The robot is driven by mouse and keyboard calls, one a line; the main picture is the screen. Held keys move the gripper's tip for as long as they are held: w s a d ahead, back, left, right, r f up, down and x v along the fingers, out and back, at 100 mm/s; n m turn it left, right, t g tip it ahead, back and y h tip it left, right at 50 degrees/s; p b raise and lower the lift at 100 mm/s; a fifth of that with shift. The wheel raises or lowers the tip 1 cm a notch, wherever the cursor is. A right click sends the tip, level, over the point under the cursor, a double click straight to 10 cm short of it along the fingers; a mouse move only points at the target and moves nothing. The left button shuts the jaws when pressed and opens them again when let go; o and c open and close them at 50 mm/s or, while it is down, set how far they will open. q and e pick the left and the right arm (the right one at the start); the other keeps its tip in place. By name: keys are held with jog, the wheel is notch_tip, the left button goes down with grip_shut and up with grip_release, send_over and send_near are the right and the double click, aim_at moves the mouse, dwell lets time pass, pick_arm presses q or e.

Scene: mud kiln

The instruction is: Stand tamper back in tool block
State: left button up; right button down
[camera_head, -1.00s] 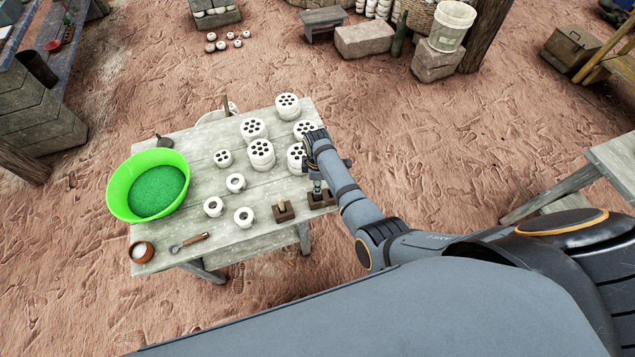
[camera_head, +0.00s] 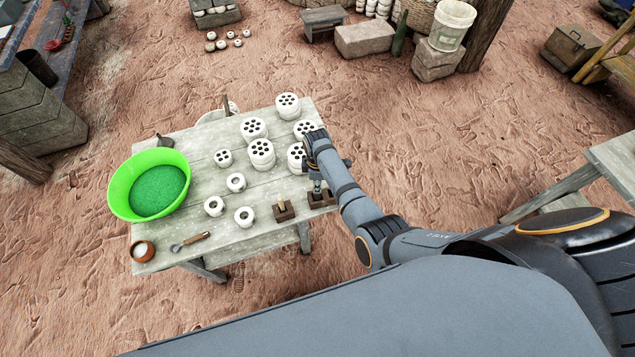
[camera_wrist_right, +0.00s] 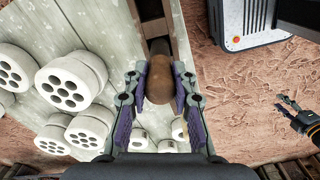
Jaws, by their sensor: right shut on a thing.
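The tamper has a rounded brown knob (camera_wrist_right: 159,82), which sits between the fingers of my right gripper (camera_wrist_right: 160,92) in the right wrist view. In the head view my right gripper (camera_head: 318,176) is shut on the tamper, over the dark brown tool block (camera_head: 325,199) at the table's near right edge. The tamper's lower end is hard to see there, so I cannot tell how deep it sits in the block. My left gripper (camera_wrist_right: 288,108) shows small at the right of the wrist view, with its fingers apart and empty.
White perforated cylinders (camera_head: 261,154) stand close left of my right gripper on the wooden table (camera_head: 205,142). White rings (camera_head: 244,217) and a small block with a peg (camera_head: 284,210) are nearer the front. A green basin (camera_head: 121,189) stands at the left.

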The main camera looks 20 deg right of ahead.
jog(key=shift+f, duration=0.1)
jog(key=shift+f+b, duration=1)
jog(key=shift+f, duration=0.5)
jog(key=c, duration=1)
grip_release()
jog(key=o, duration=0.6)
jog(key=shift+c, duration=0.2)
jog(key=shift+r, duration=0.2)
